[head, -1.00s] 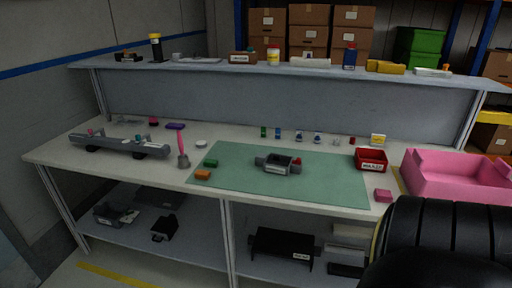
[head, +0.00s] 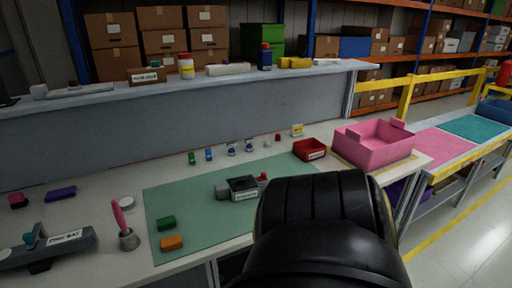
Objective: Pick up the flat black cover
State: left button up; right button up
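I cannot make out a flat black cover in the head view. A small grey and black module (head: 243,189) sits on the green mat (head: 190,205) on the workbench, with a small red part at its right end. Neither of my grippers is in view. A large rounded black part, apparently of my own arm, fills the lower right middle and hides the front of the bench there. The lower shelf under the bench is mostly out of view.
A red bin (head: 310,150) and a pink crate (head: 374,143) stand on the right of the bench. The upper shelf (head: 215,80) runs behind.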

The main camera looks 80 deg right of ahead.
aim_at(238, 185)
jog(key=z, duration=0.95)
jog(key=i, duration=0.8)
jog(key=z, duration=0.85)
